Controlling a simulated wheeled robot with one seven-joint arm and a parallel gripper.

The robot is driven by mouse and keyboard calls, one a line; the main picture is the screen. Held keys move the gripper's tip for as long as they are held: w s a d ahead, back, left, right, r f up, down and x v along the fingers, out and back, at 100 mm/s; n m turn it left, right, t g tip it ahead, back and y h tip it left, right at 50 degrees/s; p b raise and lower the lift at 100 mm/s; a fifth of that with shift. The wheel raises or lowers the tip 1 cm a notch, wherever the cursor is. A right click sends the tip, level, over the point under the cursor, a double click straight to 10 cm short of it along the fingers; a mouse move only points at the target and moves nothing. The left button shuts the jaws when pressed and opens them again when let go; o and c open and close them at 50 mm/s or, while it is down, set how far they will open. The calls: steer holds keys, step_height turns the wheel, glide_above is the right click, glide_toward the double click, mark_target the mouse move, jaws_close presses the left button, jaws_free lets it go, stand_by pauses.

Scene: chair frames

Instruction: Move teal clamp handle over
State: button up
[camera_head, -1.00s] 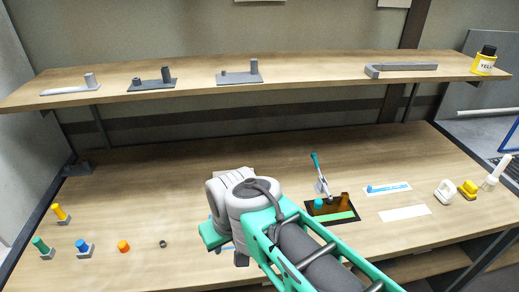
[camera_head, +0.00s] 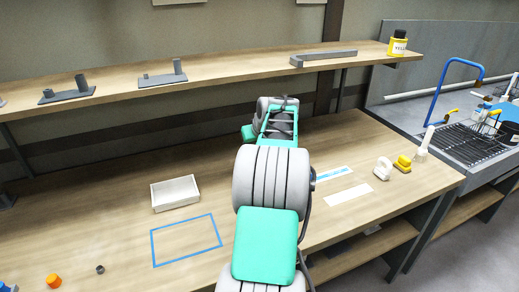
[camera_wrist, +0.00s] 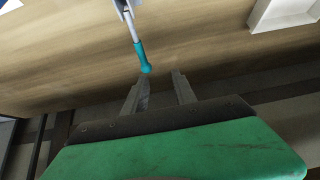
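The teal clamp handle (camera_wrist: 142,57) shows in the wrist view, a rounded teal grip on a thin metal lever. The lever runs up to a metal clamp body (camera_wrist: 124,6), cut off at the top edge. My gripper (camera_wrist: 161,76) is open, with its two grey fingers apart. The handle's end lies just beyond the left fingertip, left of the middle of the gap. Nothing is seen between the fingers, and I cannot tell whether finger and handle touch. In the head view my arm hides the clamp and the fingers.
A white tray (camera_head: 154,198) stands on the workbench, behind a blue outlined rectangle (camera_head: 186,240). A shelf (camera_head: 215,76) with grey fixtures (camera_head: 66,96) runs above the back. White and yellow items (camera_head: 402,164) stand at the right.

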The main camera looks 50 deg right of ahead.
steer(key=d, duration=0.1)
steer(key=s+d, duration=0.1)
steer(key=shift+s+d+f+h, duration=0.15)
steer(key=shift+d+f+h, duration=0.15)
steer(key=shift+d+f, duration=0.1)
steer(key=b+x, duration=0.1)
steer(key=x, duration=0.6)
steer(key=shift+w+f, duration=0.2)
steer(key=shift+w, duration=0.15)
steer(key=shift+a+r, duration=0.1)
jaws_close()
steer(key=shift+s+a+r+p, duration=0.1)
steer(key=shift+s+r+p, duration=0.1)
steer(key=shift+r, duration=0.35)
steer(key=shift+s+a+r+p, duration=0.1)
steer(key=shift+s+r, duration=0.1)
steer(key=shift+r, duration=0.3)
steer(key=shift+s+a+r+p, duration=0.1)
steer(key=shift+s+r, duration=0.1)
steer(key=shift+r, duration=0.35)
steer(key=shift+s+r, duration=0.1)
steer(key=shift+r, duration=0.1)
steer(key=shift+v, duration=1.4)
steer(key=shift+s+a, duration=0.1)
steer(key=shift+s, duration=0.1)
